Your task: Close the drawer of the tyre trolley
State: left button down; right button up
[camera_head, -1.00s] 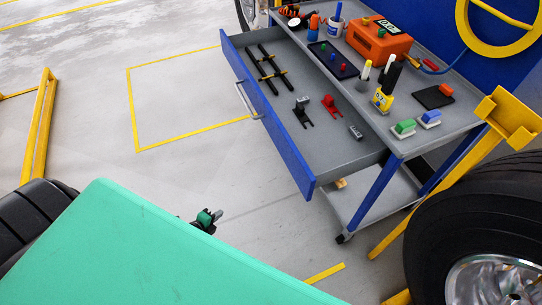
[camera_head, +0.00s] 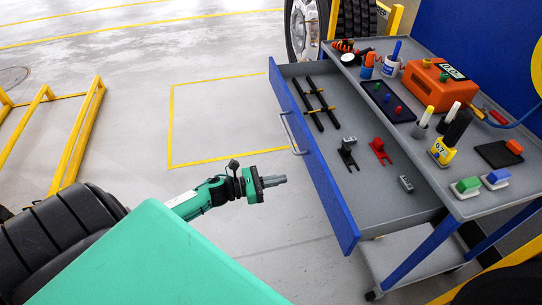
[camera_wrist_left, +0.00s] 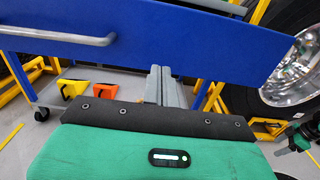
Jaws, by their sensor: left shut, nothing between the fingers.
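The trolley's drawer is pulled out, its blue front panel (camera_head: 318,165) facing left with a grey bar handle (camera_head: 291,133). Inside lie black bars, a black part, a red part and a small grey part. My left gripper (camera_head: 273,181) is shut and empty, left of the drawer front and pointing at it, with a gap between. In the left wrist view the drawer front (camera_wrist_left: 190,38) spans the top, with the handle (camera_wrist_left: 60,36) at upper left. The left fingertips (camera_wrist_left: 160,72) overlap the panel's lower edge, right of the handle.
The trolley top (camera_head: 425,180) holds an orange device (camera_head: 432,84), a yellow bottle (camera_head: 443,152), markers and small blocks. A wheel (camera_head: 303,28) stands behind the trolley. Yellow frames (camera_head: 75,140) stand at the left. The floor left of the drawer is clear.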

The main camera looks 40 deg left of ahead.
aim_at(315, 173)
pick_arm(q)
jog(key=p+x, duration=0.1)
jog(key=x, duration=0.7)
jog(key=shift+w+d+r, duration=0.1)
jog(key=shift+w, duration=0.1)
jog(key=shift+w+d+p, duration=0.3)
jog(key=shift+w+d, duration=0.05)
pick_arm(e)
jog(key=shift+s+d+f, duration=0.2)
jog(key=shift+s+f, duration=0.35)
jog(key=shift+f, duration=0.2)
jog(key=shift+s+d+f, duration=0.25)
jog(key=shift+s+f, duration=0.25)
jog(key=shift+f, duration=0.25)
jog(key=shift+s+d+f, duration=0.2)
jog(key=shift+s+f, duration=0.35)
jog(key=shift+f, duration=0.2)
pick_arm(q)
jog(key=shift+w+d, duration=0.1)
